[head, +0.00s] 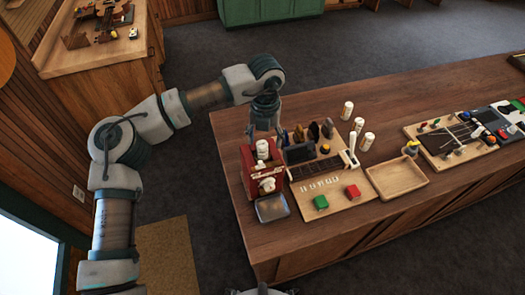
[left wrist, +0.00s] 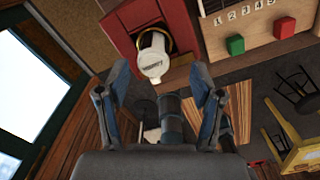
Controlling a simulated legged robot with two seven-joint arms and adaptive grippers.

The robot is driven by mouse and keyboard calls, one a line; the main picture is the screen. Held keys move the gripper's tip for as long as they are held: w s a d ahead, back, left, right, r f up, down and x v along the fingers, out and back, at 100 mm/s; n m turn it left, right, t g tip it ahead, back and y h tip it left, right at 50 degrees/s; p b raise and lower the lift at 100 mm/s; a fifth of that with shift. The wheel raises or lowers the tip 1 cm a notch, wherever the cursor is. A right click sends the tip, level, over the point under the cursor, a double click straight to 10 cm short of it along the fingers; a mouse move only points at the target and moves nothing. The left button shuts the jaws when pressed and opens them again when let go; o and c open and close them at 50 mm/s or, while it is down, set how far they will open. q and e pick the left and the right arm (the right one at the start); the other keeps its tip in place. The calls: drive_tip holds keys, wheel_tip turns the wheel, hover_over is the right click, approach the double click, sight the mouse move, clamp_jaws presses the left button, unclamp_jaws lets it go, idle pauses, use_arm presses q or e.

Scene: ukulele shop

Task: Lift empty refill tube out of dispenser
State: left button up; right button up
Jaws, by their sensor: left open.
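The red dispenser (head: 249,180) stands at the near left corner of the long wooden counter. A white tube (head: 262,149) with a pale cap sits upright in its top. In the left wrist view the tube (left wrist: 152,62) shows dark lettering on its end and sits in a round opening of the red dispenser (left wrist: 118,28). My left gripper (head: 265,122) is above and behind the dispenser, fingers pointing down. In the left wrist view my left gripper (left wrist: 160,92) is open and empty, with the tube beyond its fingertips and apart from them. My right gripper is not identifiable.
A small grey tray (head: 271,208) sits at the dispenser's front. To its right is a wooden board (head: 325,195) with a red block (head: 353,191) and green block (head: 320,202). White bottles (head: 347,110) stand behind it. An empty wooden tray (head: 397,180) lies further right.

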sight(263, 144)
use_arm(q)
drive_tip(key=f, duration=0.2)
drive_tip(key=shift+w+d+f, duration=0.15)
drive_tip(key=shift+w+f, duration=0.05)
drive_tip(key=shift+f, duration=0.55)
drive_tip(key=shift+a+f, duration=0.1)
drive_tip(key=shift+a, duration=0.6)
drive_tip(key=shift+c, duration=0.4)
drive_tip(key=shift+a, duration=0.15)
drive_tip(key=c, duration=1.1)
drive_tip(key=shift+d, duration=0.5)
drive_tip(key=shift+c, duration=0.2)
use_arm(e)
drive_tip(key=shift+s+d+r, duration=0.2)
drive_tip(key=shift+s+d, duration=0.2)
drive_tip(key=shift+s, duration=0.2)
